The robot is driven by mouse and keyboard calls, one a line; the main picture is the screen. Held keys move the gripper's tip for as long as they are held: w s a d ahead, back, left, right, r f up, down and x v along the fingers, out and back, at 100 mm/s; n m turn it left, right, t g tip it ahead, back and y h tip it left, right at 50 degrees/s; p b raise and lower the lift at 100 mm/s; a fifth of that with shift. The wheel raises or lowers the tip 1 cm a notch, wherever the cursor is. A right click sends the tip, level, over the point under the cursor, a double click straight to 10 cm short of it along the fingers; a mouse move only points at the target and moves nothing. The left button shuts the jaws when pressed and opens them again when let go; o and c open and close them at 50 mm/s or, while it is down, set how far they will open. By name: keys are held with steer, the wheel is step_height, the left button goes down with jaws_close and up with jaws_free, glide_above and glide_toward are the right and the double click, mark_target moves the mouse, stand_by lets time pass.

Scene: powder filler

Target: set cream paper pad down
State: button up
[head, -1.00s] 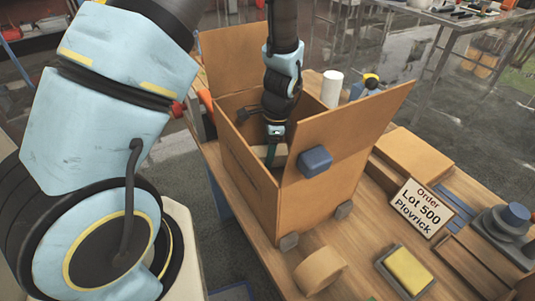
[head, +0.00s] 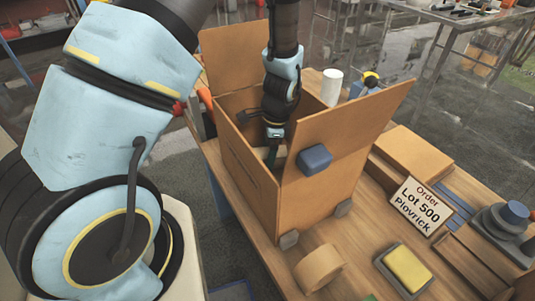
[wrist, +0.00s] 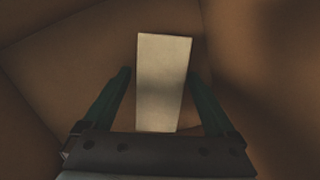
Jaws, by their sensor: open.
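The cream paper pad (wrist: 163,82) is a pale oblong block inside the open cardboard box, seen in the wrist view between my two green fingers. My gripper (wrist: 163,85) is open, with a dark gap between the pad and the finger on each side. In the head view my gripper (head: 271,156) reaches down into the cardboard box (head: 250,185), whose flaps stand up. The front flap and wall hide most of the pad there. I cannot tell whether the pad's underside rests fully on the box floor.
Box walls and raised flaps closely surround my wrist. A tape roll (head: 319,268), a yellow sponge-like pad (head: 408,271) and an order sign (head: 421,206) stand on the table (head: 376,225). A white cylinder (head: 331,88) stands behind the box.

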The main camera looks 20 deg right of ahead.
step_height(320, 180, up, 12)
steer(key=d+b, duration=0.1)
steer(key=b, duration=0.2)
steer(key=shift+s+d, duration=0.2)
steer(key=shift+d, duration=0.2)
steer(key=shift+r, duration=0.1)
